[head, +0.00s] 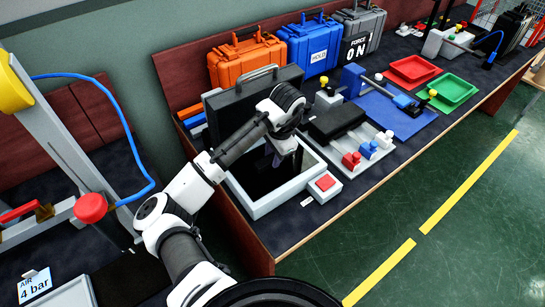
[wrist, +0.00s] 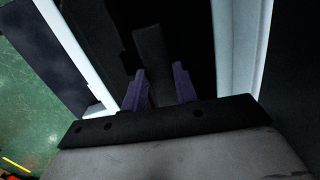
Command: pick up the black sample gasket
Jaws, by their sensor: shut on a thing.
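My gripper (head: 276,158) reaches down into the open grey-walled box (head: 300,193) on the bench. In the wrist view its two purple fingers (wrist: 160,88) stand on either side of a dark strip, which I take to be the black sample gasket (wrist: 152,55). The gripper is shut on it. Its outline is hard to make out against the black inside of the box, and its lower part is hidden behind the gripper body. In the head view the gasket cannot be told apart from the dark interior.
The box's black lid (head: 240,100) stands raised behind the arm. A red button (head: 325,182) is at the box's front right corner. A black block (head: 336,121) and coloured clamps (head: 367,150) lie to the right. Orange (head: 246,62) and blue (head: 311,45) cases stand behind.

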